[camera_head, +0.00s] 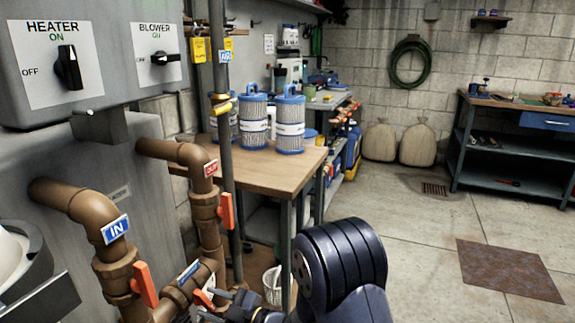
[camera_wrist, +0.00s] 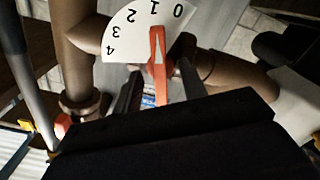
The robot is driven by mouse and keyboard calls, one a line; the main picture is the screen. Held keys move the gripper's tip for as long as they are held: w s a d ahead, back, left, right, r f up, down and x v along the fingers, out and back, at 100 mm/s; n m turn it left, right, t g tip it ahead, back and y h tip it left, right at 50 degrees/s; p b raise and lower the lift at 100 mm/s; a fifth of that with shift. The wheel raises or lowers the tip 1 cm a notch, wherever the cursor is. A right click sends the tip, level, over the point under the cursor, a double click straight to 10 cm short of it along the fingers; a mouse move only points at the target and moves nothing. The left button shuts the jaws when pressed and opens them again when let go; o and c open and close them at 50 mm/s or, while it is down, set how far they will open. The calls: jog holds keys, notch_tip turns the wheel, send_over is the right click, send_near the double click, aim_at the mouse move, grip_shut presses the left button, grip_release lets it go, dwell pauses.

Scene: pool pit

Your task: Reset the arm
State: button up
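My arm (camera_head: 340,265) reaches down at the bottom middle of the head view. My gripper (camera_head: 222,302) is low by the brown pipes, partly cut off by the frame edge. In the wrist view, my gripper (camera_wrist: 158,75) has its two dark fingers apart. An orange valve handle (camera_wrist: 157,45) shows between them, with clear space on both sides. A white dial plate (camera_wrist: 122,35) marked 0 to 4 lies behind the handle. Whether a finger touches the handle cannot be told.
Brown pipes (camera_head: 205,210) with orange handles (camera_head: 145,284) stand close on the left, below a grey control box (camera_head: 50,60) with heater and blower knobs. A wooden table (camera_head: 270,172) holds blue-capped filter cartridges (camera_head: 290,120). Open concrete floor (camera_head: 430,240) lies to the right.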

jog(key=shift+n, duration=0.9)
